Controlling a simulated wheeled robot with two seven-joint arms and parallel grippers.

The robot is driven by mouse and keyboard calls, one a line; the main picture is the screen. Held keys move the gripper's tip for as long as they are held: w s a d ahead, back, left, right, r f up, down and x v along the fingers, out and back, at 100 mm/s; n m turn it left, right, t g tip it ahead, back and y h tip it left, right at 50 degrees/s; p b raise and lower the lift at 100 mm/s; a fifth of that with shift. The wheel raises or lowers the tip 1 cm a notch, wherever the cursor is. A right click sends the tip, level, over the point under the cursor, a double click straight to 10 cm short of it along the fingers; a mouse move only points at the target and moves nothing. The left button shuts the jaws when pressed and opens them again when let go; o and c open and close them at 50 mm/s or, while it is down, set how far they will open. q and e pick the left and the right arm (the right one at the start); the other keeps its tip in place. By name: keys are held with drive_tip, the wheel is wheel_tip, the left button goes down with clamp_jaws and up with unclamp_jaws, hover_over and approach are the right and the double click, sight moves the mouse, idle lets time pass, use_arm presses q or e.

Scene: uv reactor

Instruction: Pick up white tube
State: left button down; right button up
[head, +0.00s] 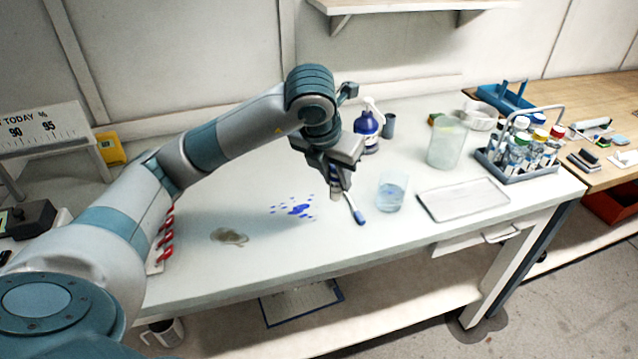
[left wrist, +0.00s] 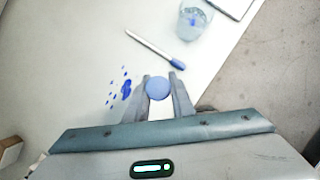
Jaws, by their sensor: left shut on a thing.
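My left gripper (head: 340,180) is above the white table, near its middle. It is shut on the white tube (head: 335,194), whose pale lower end shows beneath the fingers. In the left wrist view the tube shows end-on as a round blue cap (left wrist: 157,88) between the two fingers. Most of the tube's body is hidden by the gripper. I cannot tell whether its lower end touches the table. My right gripper is not in view.
A white stick with a blue end (head: 358,214) lies close by, with a small beaker of liquid (head: 391,194) to its right. Blue spots (head: 298,209) and a grey-brown puddle (head: 229,237) mark the table. A tray (head: 463,199), tall beaker (head: 447,146) and tube rack (head: 535,172) stand right.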

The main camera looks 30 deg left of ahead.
use_arm(q)
drive_tip(key=shift+s+d+r, duration=0.25)
drive_tip(key=shift+d+r, duration=0.35)
drive_tip(key=shift+d, duration=0.35)
drive_tip(key=shift+s+d+r, duration=0.25)
drive_tip(key=shift+d+r, duration=0.35)
drive_tip(key=shift+d, duration=0.3)
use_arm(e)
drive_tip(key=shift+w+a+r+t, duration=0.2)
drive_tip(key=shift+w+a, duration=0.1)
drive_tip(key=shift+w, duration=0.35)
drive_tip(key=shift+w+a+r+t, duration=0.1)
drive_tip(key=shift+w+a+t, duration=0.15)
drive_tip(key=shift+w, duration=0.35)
